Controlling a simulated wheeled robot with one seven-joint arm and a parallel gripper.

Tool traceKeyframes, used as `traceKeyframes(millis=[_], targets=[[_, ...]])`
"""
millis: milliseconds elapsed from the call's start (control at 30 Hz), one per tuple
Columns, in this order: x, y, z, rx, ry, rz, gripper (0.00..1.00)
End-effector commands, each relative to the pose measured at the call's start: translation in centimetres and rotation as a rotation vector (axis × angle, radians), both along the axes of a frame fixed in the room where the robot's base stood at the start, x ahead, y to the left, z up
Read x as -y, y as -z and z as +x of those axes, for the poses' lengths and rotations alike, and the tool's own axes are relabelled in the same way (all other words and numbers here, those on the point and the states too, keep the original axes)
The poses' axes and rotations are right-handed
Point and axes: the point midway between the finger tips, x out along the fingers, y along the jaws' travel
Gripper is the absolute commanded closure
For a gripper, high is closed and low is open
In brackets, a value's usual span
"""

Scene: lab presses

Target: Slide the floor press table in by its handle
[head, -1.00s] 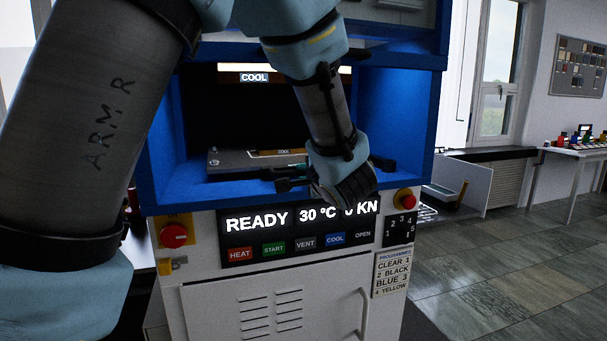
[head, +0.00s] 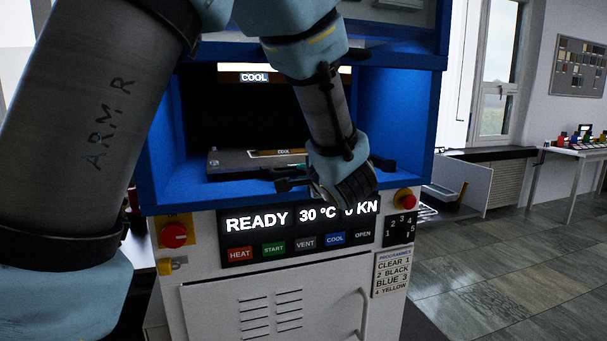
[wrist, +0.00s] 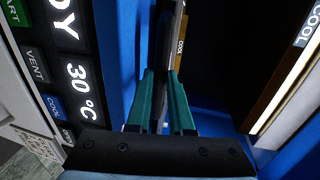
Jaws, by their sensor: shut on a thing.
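The floor press table (head: 232,161) is a flat grey plate low in the blue press bay, with a COOL label on top. Its handle is at the front edge, mostly hidden in the head view by my wrist. In the wrist view my gripper (wrist: 165,100) has its two teal fingers closed around the thin handle bar (wrist: 162,122). The table's edge (wrist: 173,38) runs away beyond the fingertips. In the head view my gripper (head: 300,169) is at the front of the bay, its fingers largely hidden.
The blue press frame (head: 412,110) walls the bay on both sides. Below is a control panel (head: 300,229) reading READY, 30 °C, 0 KN, with red stop buttons (head: 174,236) at either side. A side table (head: 580,151) stands far right.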

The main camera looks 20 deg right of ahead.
Motion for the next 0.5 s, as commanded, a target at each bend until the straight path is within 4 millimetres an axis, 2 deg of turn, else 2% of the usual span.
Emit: traceKeyframes(millis=[500], targets=[[0.05,-0.04,0.29,-0.001,0.000,0.001,1.00]])
